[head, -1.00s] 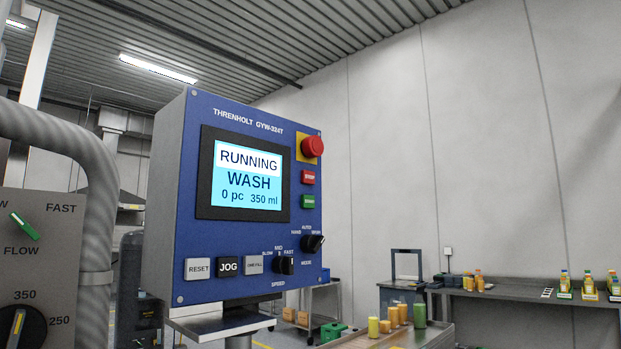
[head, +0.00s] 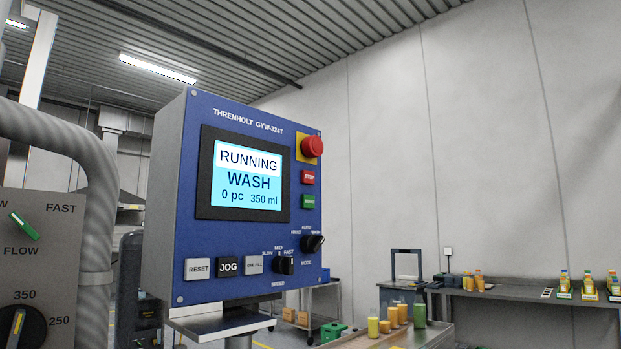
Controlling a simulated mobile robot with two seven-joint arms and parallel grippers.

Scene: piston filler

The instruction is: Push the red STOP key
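The screen (head: 248,175) reads RUNNING, WASH, 0 pc, 350 ml. Neither of my grippers is in the head view, and nothing covers the STOP key.
Lower on the panel are the RESET (head: 198,269), JOG (head: 228,267) and one-fill (head: 254,264) keys, a speed knob (head: 285,265) and a mode knob (head: 312,243). A grey hose (head: 98,200) and dial plate (head: 50,240) stand left. Space before the panel looks clear.

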